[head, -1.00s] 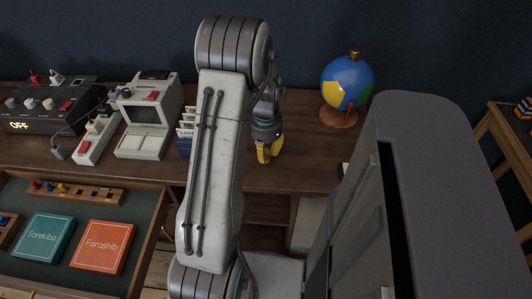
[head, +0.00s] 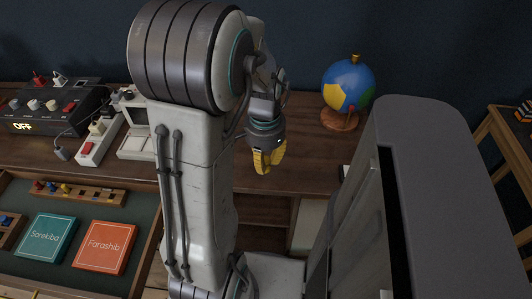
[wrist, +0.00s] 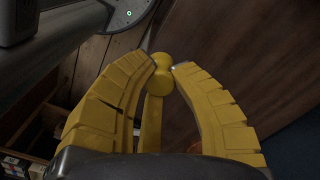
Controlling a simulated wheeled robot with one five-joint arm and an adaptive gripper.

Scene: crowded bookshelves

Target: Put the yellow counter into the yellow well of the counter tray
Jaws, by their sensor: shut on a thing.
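My gripper (head: 268,161) has yellow fingers and hangs in front of the brown desk, right of my arm. In the wrist view its fingertips (wrist: 165,68) are closed on the yellow counter (wrist: 161,75), a small piece with a rounded knob. The counter cannot be made out in the head view. A long wooden tray (head: 100,196) with small red, blue and yellow pieces lies at the back of the open drawer, left of my arm. A second wooden tray (head: 10,236) with a blue piece is cut off at the left edge. I cannot tell which wells are yellow.
The green-lined drawer (head: 148,205) also holds a teal box (head: 45,238) and an orange box (head: 104,246). A globe (head: 348,86), a grey computer (head: 136,146) and a control box (head: 50,110) stand on the desk (head: 310,150). A grey cabinet stands right.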

